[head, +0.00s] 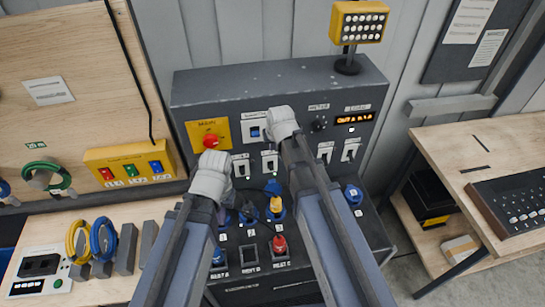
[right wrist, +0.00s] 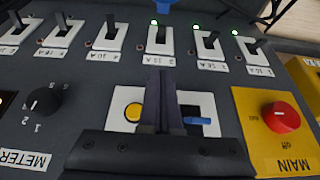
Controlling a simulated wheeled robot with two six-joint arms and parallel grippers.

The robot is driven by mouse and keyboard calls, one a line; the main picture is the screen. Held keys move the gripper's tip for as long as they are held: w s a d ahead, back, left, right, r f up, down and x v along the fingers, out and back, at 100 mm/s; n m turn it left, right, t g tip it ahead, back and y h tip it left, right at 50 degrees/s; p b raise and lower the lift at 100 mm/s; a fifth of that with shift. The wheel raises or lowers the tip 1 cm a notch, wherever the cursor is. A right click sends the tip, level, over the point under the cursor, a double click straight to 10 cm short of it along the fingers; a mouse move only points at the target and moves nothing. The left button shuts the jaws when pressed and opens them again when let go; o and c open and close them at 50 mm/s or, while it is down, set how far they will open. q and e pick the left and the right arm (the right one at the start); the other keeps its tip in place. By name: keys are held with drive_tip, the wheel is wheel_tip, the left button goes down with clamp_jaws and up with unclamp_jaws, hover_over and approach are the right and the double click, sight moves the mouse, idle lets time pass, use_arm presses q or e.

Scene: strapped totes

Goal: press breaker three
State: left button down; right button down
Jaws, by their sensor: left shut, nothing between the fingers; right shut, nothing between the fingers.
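The breakers form a row on the dark panel (head: 235,90). Breaker three, counted from the MAIN end, is a white-plated dark switch (head: 270,162); in the right wrist view it is third from the right (right wrist: 160,40), with a lit green lamp beside it. My right gripper (head: 283,122) is shut and empty. In the right wrist view its fingers (right wrist: 160,88) are over a white plate between a yellow button and a blue toggle, apart from breaker three. My left gripper (head: 212,175) is shut and empty, left of breaker three; it seems to hide breaker one. My right arm covers breaker four in the head view.
The red MAIN knob (head: 210,141) sits on a yellow plate near both grippers. The METER knob (right wrist: 43,102) is at the left of the wrist view. Coloured plugs, including a yellow one (head: 276,206), stand below the breakers. A lamp (head: 358,22) stands on top.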

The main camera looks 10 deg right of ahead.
drive_tip(key=b, duration=1)
hover_over(271, 167)
wheel_tip(271, 167, down, 10)
drive_tip(key=shift+w+d+f, duration=0.1)
drive_tip(key=shift+w, duration=0.05)
drive_tip(key=shift+s+f+b, duration=0.6)
drive_tip(key=shift+f+b, duration=0.35)
drive_tip(key=shift+s+f+b, duration=0.2)
drive_tip(key=shift+f+b, duration=0.15)
drive_tip(key=shift+s+f+t+b, duration=0.2)
drive_tip(key=shift+t+b, duration=0.1)
drive_tip(key=shift+b, duration=0.15)
